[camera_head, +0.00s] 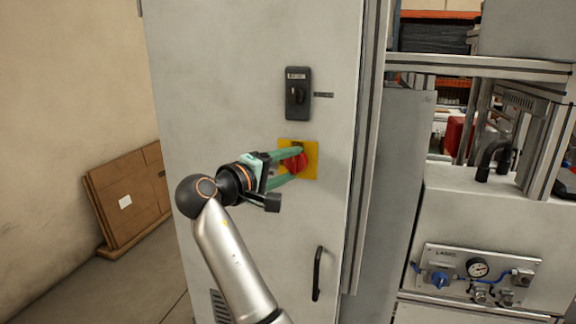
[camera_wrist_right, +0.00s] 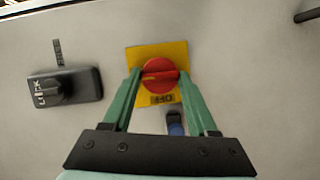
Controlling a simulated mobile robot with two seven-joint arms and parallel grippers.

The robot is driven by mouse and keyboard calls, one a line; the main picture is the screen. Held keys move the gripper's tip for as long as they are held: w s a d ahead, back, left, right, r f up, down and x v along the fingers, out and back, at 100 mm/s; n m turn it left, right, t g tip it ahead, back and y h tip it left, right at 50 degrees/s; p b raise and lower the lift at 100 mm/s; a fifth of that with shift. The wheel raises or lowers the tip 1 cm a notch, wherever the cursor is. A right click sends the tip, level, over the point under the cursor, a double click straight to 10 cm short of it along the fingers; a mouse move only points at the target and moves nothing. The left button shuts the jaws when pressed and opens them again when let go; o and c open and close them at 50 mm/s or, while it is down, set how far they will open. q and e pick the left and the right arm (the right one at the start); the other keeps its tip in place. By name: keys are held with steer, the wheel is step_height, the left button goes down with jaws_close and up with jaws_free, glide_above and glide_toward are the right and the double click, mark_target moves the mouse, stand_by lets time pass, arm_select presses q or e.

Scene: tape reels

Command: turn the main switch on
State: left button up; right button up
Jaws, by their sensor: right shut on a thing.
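The main switch is a red rotary knob (camera_wrist_right: 160,77) on a yellow plate (camera_wrist_right: 174,53), fixed to a grey cabinet door. In the head view the red knob (camera_head: 296,161) sits on the yellow plate (camera_head: 311,166), partly covered by my fingers. My right gripper (camera_head: 293,165) comes from the lower left with two green fingers. In the right wrist view the fingers of the gripper (camera_wrist_right: 161,80) stand on both sides of the knob and are shut on it. Below the knob the plate carries a dark label that seems to read OFF. My left gripper is not in view.
A black switch box (camera_head: 298,93) with its own knob is just above the yellow plate. A black door handle (camera_head: 317,273) is lower on the grey cabinet (camera_head: 230,60). A machine with a gauge panel (camera_head: 478,270) stands at right. Cardboard (camera_head: 133,195) leans on the left wall.

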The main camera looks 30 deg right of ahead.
steer(key=o, duration=1.4)
steer(key=b+v, duration=0.1)
steer(key=v, duration=1.1)
steer(key=shift+s+a+b, duration=0.15)
steer(key=shift+a+b, duration=0.05)
steer(key=shift+b, duration=0.1)
